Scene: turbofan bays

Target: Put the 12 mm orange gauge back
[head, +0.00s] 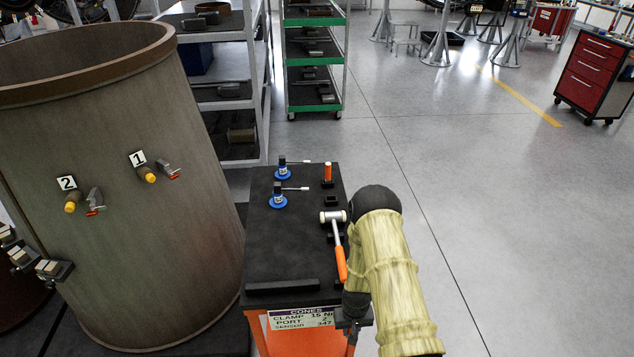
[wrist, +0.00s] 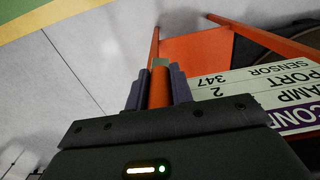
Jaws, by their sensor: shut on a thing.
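My gripper (wrist: 157,90) is shut on an orange gauge (wrist: 159,86), a rod with a dull green-grey end, gripped between two dark fingers. In the head view my gripper (head: 352,318) is low beside the near right corner of the cart, by its sign. The held gauge cannot be made out there. Another orange rod (head: 328,171) stands upright in a black holder at the far right of the black cart top (head: 270,240). An empty-looking black holder (head: 331,201) is just nearer. No size marking is readable on either orange piece.
A hammer (head: 337,240) with an orange handle lies along the cart's right edge. Two blue-based tools (head: 279,200) (head: 282,173) stand at the far left. A black bar (head: 283,287) lies at the near edge, above the sign (head: 303,319). A big brown cylinder (head: 130,220) stands left.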

